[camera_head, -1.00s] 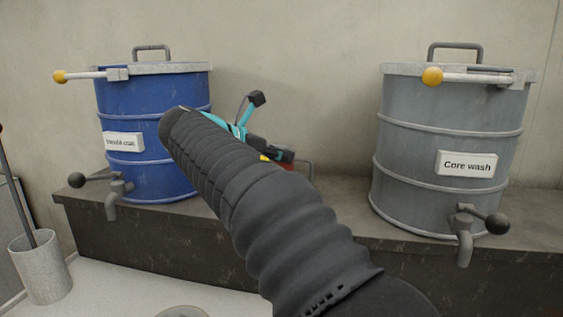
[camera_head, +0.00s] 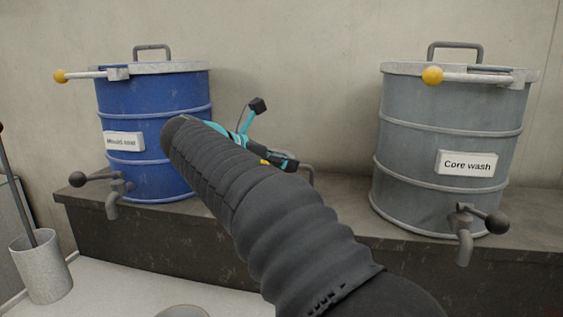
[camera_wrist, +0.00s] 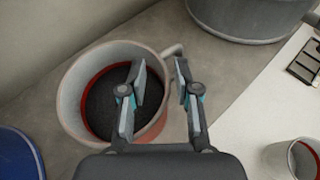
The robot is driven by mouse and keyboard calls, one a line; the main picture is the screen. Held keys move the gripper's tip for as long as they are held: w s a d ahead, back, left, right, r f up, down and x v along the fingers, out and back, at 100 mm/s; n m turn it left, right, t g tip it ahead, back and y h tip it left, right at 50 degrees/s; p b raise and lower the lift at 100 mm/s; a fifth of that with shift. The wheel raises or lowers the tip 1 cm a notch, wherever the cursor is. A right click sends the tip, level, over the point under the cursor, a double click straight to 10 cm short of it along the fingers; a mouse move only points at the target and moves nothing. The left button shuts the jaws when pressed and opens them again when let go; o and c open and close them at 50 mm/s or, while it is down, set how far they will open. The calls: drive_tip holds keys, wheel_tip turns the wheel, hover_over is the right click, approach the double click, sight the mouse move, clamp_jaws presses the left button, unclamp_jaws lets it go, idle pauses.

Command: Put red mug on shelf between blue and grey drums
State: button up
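The red mug (camera_wrist: 90,57) stands upright on the shelf, with a pale rim, red inner wall and dark inside. In the head view only its grey handle (camera_head: 309,169) shows clearly beside my arm. My gripper (camera_wrist: 160,66) is open above it, one finger over the mug's mouth and the other outside its wall near the handle; contact cannot be told. In the head view my gripper (camera_head: 275,140) is partly hidden by my arm. The blue drum (camera_head: 160,100) stands left of the mug and the grey drum (camera_head: 440,135) right. Both also show in the wrist view, blue (camera_wrist: 18,160) and grey (camera_wrist: 245,22).
The dark shelf (camera_head: 345,205) runs along the wall, bare between mug and grey drum. Taps and yellow-knobbed levers jut from the drums. A grey pot (camera_head: 42,270) with a rod stands on the pale counter (camera_head: 120,290) below. Another cup (camera_wrist: 278,160) stands there.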

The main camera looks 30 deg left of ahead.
drive_tip(key=v, duration=1.2)
drive_tip(key=shift+w, duration=0.1)
